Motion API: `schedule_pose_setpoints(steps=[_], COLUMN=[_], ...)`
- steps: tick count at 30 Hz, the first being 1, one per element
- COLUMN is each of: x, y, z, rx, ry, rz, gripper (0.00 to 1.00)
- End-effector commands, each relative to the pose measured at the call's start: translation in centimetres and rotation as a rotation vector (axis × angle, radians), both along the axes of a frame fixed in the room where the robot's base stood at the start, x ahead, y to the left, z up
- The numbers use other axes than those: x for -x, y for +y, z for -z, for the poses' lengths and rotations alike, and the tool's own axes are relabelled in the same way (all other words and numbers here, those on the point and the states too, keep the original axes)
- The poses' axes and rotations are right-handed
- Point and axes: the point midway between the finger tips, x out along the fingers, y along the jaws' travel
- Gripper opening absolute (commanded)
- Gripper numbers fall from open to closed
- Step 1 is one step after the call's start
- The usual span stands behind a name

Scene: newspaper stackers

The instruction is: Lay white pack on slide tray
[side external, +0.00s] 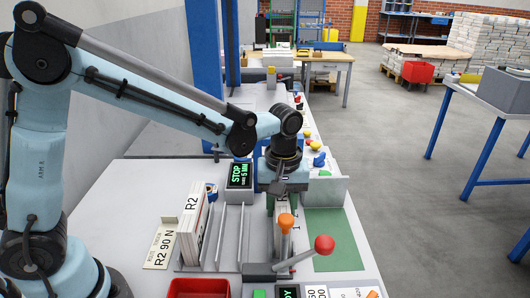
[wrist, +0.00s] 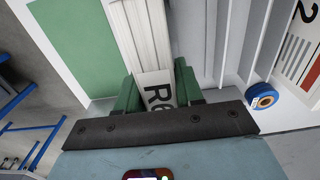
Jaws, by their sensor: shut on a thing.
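My gripper (side external: 281,203) points down above the middle of the bench in the side view. In the wrist view, its green fingers (wrist: 157,88) are closed on both sides of a white pack (wrist: 142,35). In the side view, only a narrow strip of the pack (side external: 281,214) shows between the fingers, behind the orange knob. A grey metal tray with upright dividers (side external: 232,235) lies to the left of the gripper. I cannot tell whether the pack's lower edge touches anything.
A white pack marked R2 (side external: 190,225) stands left of the dividers. A green mat (side external: 335,240) lies clear to the right.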

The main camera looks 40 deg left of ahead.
Motion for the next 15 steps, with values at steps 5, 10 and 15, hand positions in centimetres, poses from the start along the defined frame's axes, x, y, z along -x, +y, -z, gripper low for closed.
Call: schedule_pose_setpoints(steps=[5,10,15], x=[0.0,0.0,0.0], y=[0.0,0.0,0.0], z=[0.2,0.2,0.2], rx=[0.0,0.0,0.0], ry=[0.0,0.0,0.0], rz=[0.0,0.0,0.0], gripper=[0.44,0.66,0.66])
